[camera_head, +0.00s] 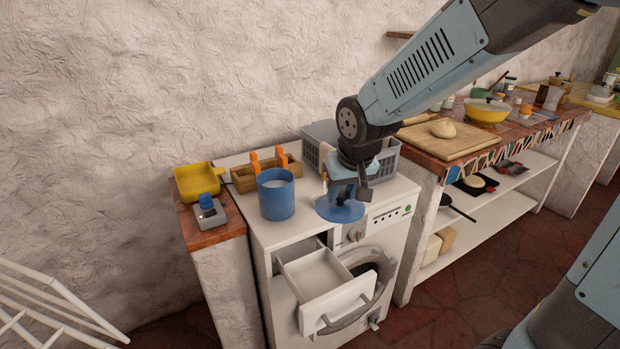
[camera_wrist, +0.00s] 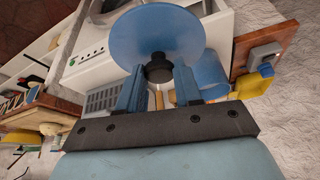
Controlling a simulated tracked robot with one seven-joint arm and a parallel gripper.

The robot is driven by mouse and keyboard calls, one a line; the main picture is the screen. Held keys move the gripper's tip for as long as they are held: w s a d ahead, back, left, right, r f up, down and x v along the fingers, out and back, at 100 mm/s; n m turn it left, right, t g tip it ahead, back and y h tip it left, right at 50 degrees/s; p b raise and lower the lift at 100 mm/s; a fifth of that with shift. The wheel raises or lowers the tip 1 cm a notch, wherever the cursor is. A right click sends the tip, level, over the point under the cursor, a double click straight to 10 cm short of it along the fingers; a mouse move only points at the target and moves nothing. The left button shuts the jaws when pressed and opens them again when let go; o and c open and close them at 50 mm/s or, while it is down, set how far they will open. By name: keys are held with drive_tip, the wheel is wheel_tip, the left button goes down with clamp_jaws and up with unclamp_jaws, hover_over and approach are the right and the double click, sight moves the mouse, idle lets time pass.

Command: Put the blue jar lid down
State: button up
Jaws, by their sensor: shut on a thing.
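The blue jar lid (camera_head: 341,212) is a flat blue disc with a dark knob, held by my gripper (camera_head: 350,191). In the wrist view the lid (camera_wrist: 158,35) is large and its black knob sits between the fingers of my gripper (camera_wrist: 158,80). In the head view the lid shows over the front part of the white washing machine top, right of the blue jar (camera_head: 277,197). The jar looks open at the top. I cannot tell whether the lid touches the surface.
A grey crate (camera_head: 322,132) and a wooden box (camera_head: 243,178) stand behind. An open white drawer (camera_head: 318,272) juts out in front. A yellow tray (camera_head: 186,190) and a grey device with a blue top (camera_head: 211,215) are at left. A counter with a cutting board (camera_head: 474,147) is at right.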

drive_tip(key=w+d+f+m, duration=0.1)
drive_tip(key=w+d+f, duration=0.4)
drive_tip(key=d+f, duration=0.3)
drive_tip(key=w+d+f+m+h, duration=0.1)
drive_tip(key=w+d+f, duration=0.5)
drive_tip(key=f, duration=0.6)
drive_tip(key=w+d+f+m, duration=0.1)
drive_tip(key=w+d+f, duration=0.5)
drive_tip(key=d+f, duration=0.4)
drive_tip(key=shift+d+f+m+h, duration=0.15)
drive_tip(key=shift+d+m+h, duration=0.15)
drive_tip(key=shift+d, duration=0.2)
